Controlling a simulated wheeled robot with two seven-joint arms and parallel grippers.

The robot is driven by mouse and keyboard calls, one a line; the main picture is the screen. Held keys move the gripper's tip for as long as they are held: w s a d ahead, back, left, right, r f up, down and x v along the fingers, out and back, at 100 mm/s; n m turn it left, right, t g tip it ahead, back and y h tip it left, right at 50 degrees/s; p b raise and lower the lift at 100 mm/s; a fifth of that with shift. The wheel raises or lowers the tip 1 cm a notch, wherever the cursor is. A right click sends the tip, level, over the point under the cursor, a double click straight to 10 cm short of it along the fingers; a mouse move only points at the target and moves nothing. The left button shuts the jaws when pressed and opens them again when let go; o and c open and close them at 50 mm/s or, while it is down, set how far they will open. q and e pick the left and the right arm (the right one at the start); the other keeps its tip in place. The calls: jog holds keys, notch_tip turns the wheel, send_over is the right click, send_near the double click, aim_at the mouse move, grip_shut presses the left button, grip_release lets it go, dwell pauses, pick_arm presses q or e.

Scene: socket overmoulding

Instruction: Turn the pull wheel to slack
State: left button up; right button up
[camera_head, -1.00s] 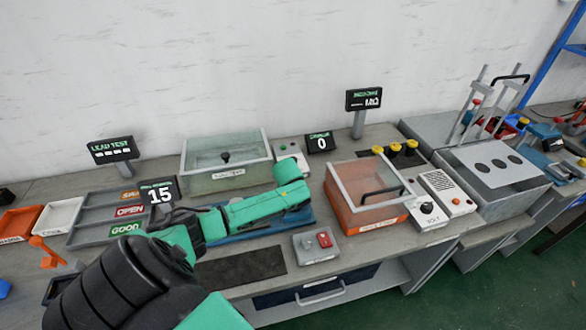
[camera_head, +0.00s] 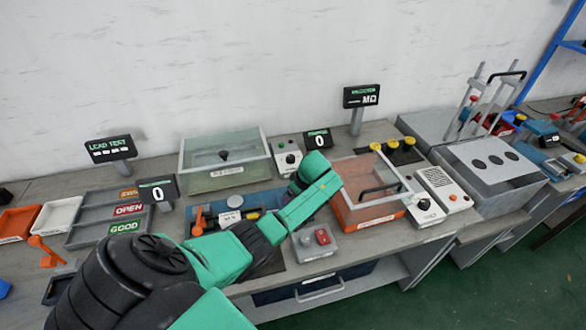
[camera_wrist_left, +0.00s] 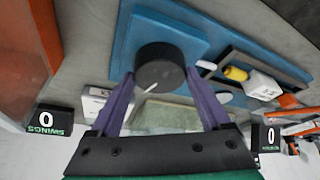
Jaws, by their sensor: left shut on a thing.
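The pull wheel is a round black knob (camera_wrist_left: 165,58) with a white pointer line, on a blue base (camera_wrist_left: 130,42) in the left wrist view. My left gripper (camera_wrist_left: 160,80) has its two purple fingers on either side of the knob, shut on it. In the head view, my green arm hides the knob and the fingertips. The left part of the blue fixture (camera_head: 240,212) shows there, with an orange lever (camera_head: 198,222) and a pale disc (camera_head: 235,201). My right gripper is not in view.
A small display (camera_head: 158,189) left of the fixture reads 0, as does another (camera_head: 318,139) behind. A glass-lidded box (camera_head: 226,176) stands behind, an orange box (camera_head: 368,212) to the right.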

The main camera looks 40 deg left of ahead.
pick_arm(q)
jog(key=shift+w+n+g+b, duration=0.1)
jog(key=shift+n+g+b, duration=0.8)
jog(key=shift+n, duration=0.8)
jog(key=o, duration=1.2)
jog(key=b+v, duration=0.2)
jog(key=v, duration=1.2)
jog(key=shift+s+r, duration=0.2)
jog(key=shift+r, duration=0.1)
jog(key=shift+d, duration=0.1)
